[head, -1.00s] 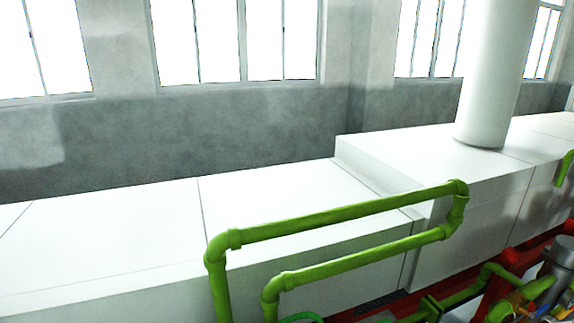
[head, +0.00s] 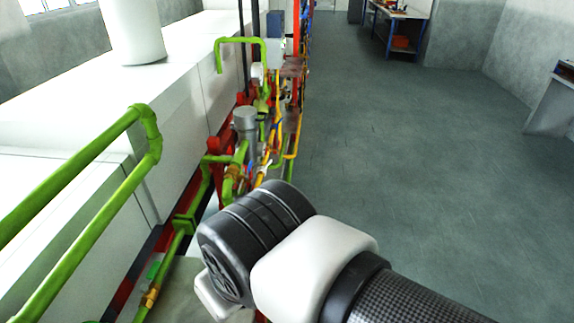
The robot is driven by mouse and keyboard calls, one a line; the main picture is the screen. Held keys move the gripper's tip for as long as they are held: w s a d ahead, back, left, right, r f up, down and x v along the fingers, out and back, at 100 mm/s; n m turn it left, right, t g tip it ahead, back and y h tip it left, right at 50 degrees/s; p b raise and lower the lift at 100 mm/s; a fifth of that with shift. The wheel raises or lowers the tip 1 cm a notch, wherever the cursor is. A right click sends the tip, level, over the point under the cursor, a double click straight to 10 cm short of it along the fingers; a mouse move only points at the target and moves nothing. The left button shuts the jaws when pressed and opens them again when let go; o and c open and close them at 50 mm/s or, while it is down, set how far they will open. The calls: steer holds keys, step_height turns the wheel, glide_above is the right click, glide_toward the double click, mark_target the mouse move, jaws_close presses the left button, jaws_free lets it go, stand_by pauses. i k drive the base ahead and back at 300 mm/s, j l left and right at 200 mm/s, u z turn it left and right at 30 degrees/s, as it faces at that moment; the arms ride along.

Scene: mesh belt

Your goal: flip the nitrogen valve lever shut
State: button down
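Green pipes run along the left, with a brass-coloured fitting (head: 151,297) on the lower green pipe. A second brass fitting (head: 233,172) sits farther along, near a grey cylinder. I cannot tell which fitting, if any, is the nitrogen valve, and no lever can be made out for certain. My arm's black and white wrist part crosses the lower middle and hides part of the pipework. My gripper's fingers cannot be seen.
A grey cylinder (head: 246,124) stands among red, yellow and blue pipes. A white ledge (head: 85,100) runs along the left. Open grey floor (head: 400,150) lies to the right. A blue-framed workbench (head: 396,22) stands at the back.

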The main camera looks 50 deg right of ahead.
mark_target(246, 178)
steer(key=z, duration=1)
steer(key=i+l+z, duration=0.25)
steer(key=i, duration=0.25)
steer(key=i+l+z, duration=0.2)
steer(key=i, duration=0.35)
steer(key=j, duration=0.1)
